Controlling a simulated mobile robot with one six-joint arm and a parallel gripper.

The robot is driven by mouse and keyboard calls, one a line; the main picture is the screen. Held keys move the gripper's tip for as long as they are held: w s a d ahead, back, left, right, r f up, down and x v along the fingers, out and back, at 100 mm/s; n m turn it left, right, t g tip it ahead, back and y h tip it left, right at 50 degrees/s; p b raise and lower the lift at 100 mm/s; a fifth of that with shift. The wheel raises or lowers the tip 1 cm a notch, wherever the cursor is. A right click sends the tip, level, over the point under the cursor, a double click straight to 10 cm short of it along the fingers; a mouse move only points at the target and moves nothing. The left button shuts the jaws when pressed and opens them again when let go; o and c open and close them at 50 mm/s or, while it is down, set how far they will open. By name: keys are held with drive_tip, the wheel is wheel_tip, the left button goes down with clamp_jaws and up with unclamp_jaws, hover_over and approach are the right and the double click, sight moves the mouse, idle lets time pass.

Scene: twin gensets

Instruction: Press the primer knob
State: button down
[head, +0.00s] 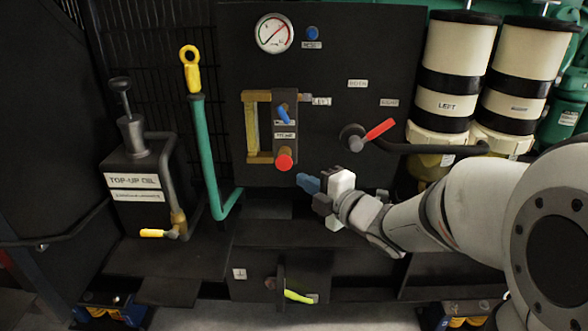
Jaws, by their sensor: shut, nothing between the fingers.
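A round red knob (284,160) sticks out of the dark panel (350,60) below a small label (285,136) too small to read surely; it looks like the primer knob. My gripper (306,182), with blue fingertips, is shut and empty. Its tips show just below and right of the red knob, pointing left. A small gap shows between them in the picture; the depth between them is hard to judge. The knob is not covered by the gripper.
A red-handled valve (378,130) and pipe are to the right. A yellow-ringed dipstick (190,70) and green tube stand left, beside the top-up oil can (135,185).

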drive_tip(key=shift+v, duration=1.7)
